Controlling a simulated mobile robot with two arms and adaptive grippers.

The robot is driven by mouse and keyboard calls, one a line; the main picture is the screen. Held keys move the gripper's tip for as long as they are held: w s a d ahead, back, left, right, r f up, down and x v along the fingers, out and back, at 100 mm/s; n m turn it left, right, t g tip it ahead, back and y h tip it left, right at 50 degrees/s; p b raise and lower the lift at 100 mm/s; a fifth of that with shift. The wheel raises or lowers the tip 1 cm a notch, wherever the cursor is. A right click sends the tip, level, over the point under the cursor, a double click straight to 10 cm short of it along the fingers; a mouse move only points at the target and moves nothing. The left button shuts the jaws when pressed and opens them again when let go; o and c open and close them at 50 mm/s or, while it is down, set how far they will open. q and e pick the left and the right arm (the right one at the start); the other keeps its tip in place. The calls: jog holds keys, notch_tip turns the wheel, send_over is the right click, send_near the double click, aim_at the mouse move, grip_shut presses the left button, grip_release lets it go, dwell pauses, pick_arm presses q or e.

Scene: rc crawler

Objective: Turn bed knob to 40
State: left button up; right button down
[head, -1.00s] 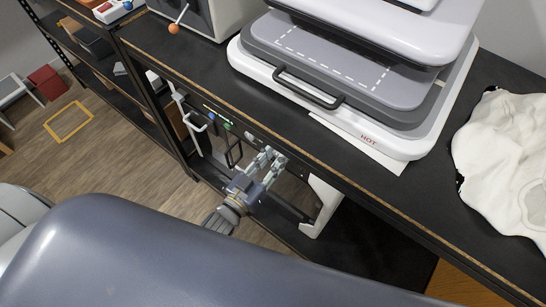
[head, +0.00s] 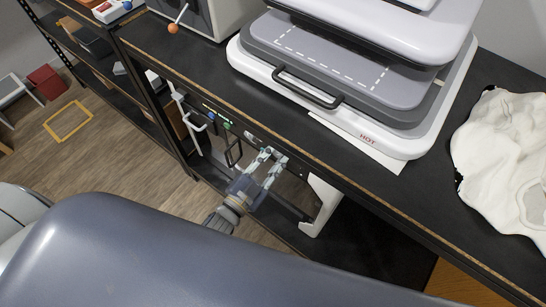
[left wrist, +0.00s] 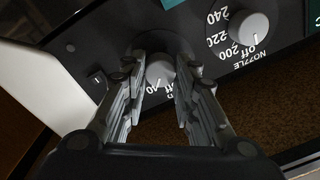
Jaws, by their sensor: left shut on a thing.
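The bed knob (left wrist: 159,70) is a pale round knob on a dark control panel (left wrist: 105,35), seen in the left wrist view between my left gripper's fingers. A 40 is printed beside the knob, near its lower edge. The exact direction of the knob's pointer is hard to read. My left gripper (left wrist: 160,68) is shut on the knob, one finger on each side. In the head view, my left gripper (head: 276,156) reaches the panel beneath the bench top, and the bed knob is not clearly visible there. My right gripper is not in view.
A larger nozzle knob (left wrist: 248,28), labelled 200, 220, 240 and off, is close beside the bed knob. The black bench edge (head: 330,172) overhangs the panel. A heat press (head: 340,70) and white cloth (head: 500,150) lie on top.

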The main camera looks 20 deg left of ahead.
pick_arm(q)
jog(key=shift+m, duration=0.3)
jog(key=o, duration=1)
jog(key=shift+o, duration=0.2)
jog(key=v, duration=1.2)
jog(key=shift+f, duration=0.1)
